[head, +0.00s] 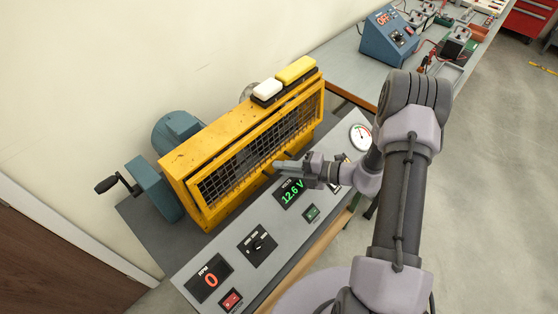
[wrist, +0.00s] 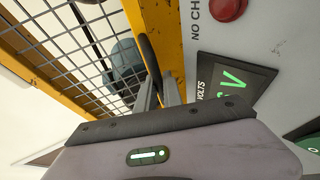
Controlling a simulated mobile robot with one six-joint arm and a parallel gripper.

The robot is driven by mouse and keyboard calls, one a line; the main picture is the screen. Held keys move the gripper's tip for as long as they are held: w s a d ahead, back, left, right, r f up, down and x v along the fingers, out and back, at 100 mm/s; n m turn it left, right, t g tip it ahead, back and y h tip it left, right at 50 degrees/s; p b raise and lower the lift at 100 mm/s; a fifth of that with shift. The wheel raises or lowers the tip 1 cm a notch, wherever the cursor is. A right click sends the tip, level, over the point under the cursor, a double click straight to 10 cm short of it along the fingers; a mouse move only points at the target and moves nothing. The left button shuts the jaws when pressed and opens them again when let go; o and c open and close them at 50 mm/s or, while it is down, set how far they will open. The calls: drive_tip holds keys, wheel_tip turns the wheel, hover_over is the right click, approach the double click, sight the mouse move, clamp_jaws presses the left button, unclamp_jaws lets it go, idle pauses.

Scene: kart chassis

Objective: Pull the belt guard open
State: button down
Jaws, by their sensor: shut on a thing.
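The belt guard (head: 240,163) is a yellow-framed wire mesh panel on the long side of a yellow housing (head: 235,117). In the wrist view its mesh (wrist: 85,45) and yellow lower rail (wrist: 163,30) fill the upper left and middle. A dark handle (wrist: 149,52) sits on that rail. My gripper (head: 279,166) reaches in from the right to the guard's lower edge. In the wrist view my gripper (wrist: 158,92) is shut on the handle; the fingers partly hide it. The exact angle of the guard is hard to tell.
A sloped grey panel (head: 218,255) with displays, a dial and switches lies just in front of the guard, under my gripper. A blue motor (head: 178,130) and a crank (head: 110,184) stand at the left. Yellow and white blocks (head: 296,70) sit on top of the housing.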

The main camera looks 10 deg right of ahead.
drive_tip(key=s+d+r+m+g+h+p, duration=0.1)
drive_tip(key=s+d+r+g+h+p, duration=0.3)
drive_tip(key=p, duration=0.7)
drive_tip(key=s+d+r+m+g+h+p, duration=0.15)
drive_tip(key=s+r+p, duration=0.25)
drive_tip(key=r+p, duration=0.5)
wheel_tip(320, 180, up, 9)
drive_tip(key=g+p, duration=0.1)
drive_tip(key=p, duration=1)
drive_tip(key=shift+f, duration=0.2)
drive_tip(key=shift+s+h, duration=0.1)
drive_tip(key=shift+h, duration=0.15)
drive_tip(key=c, duration=1.8)
unclamp_jaws()
drive_tip(key=shift+o, duration=0.2)
